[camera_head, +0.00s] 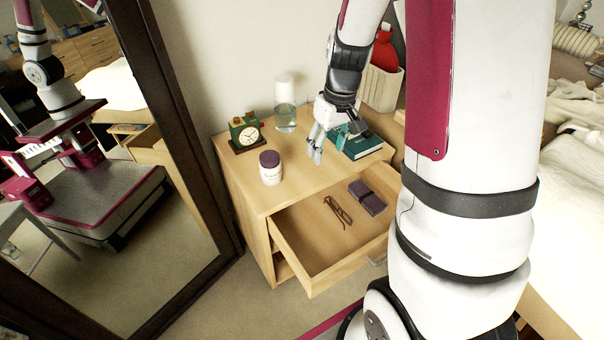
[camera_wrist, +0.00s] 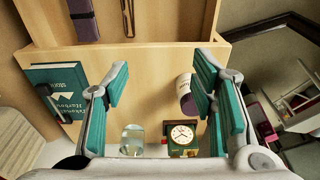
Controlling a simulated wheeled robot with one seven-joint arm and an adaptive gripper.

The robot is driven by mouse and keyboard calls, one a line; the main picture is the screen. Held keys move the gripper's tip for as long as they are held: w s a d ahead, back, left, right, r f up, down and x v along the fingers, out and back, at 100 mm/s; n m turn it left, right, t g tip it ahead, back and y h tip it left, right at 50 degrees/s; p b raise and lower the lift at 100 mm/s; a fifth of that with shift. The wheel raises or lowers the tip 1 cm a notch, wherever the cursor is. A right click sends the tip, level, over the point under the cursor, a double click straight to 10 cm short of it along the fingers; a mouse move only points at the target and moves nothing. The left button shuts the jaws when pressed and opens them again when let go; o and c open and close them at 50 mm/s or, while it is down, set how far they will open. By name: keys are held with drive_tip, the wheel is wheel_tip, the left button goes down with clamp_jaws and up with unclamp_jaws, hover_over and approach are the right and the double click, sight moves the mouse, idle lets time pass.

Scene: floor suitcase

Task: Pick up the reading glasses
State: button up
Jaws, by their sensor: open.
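The reading glasses (camera_head: 338,211), with a thin brown frame, lie in the open drawer (camera_head: 300,256) of the wooden nightstand. A purple case with a dark band (camera_head: 367,197) lies to their right in the drawer. In the wrist view part of the glasses (camera_wrist: 128,18) shows at the top edge, cut off by the frame. My gripper (camera_head: 330,150) is over the nightstand top, above and behind the drawer, apart from the glasses. In the wrist view its teal-padded fingers (camera_wrist: 160,95) are spread wide with nothing between them.
On the nightstand top (camera_head: 300,175) stand a white bottle with a purple cap (camera_head: 271,170), a green clock (camera_head: 246,133), a glass of water (camera_head: 285,117) and a teal book (camera_head: 358,144). A mirror (camera_head: 110,180) stands left; a bed (camera_head: 570,200) is right. The drawer's left part is empty.

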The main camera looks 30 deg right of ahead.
drive_tip(key=g+b, duration=0.1)
drive_tip(key=b, duration=0.4)
hover_over(338, 209)
wheel_tip(338, 209, down, 17)
drive_tip(key=f, duration=0.3)
drive_tip(key=f+b, duration=0.1)
drive_tip(key=f, duration=0.1)
drive_tip(key=f+b, duration=0.1)
drive_tip(key=f, duration=0.2)
drive_tip(key=shift+s+a+f, duration=0.1)
drive_tip(key=shift+s+f, duration=0.2)
drive_tip(key=shift+s, duration=0.05)
drive_tip(key=shift+w+f+b, duration=0.2)
drive_tip(key=shift+f+b, duration=0.45)
drive_tip(key=shift+f, duration=0.75)
drive_tip(key=shift+w+f+b, duration=0.15)
drive_tip(key=shift+f+b, duration=0.45)
drive_tip(key=shift+f, duration=0.8)
drive_tip(key=shift+c, duration=0.3)
drive_tip(key=c, duration=1)
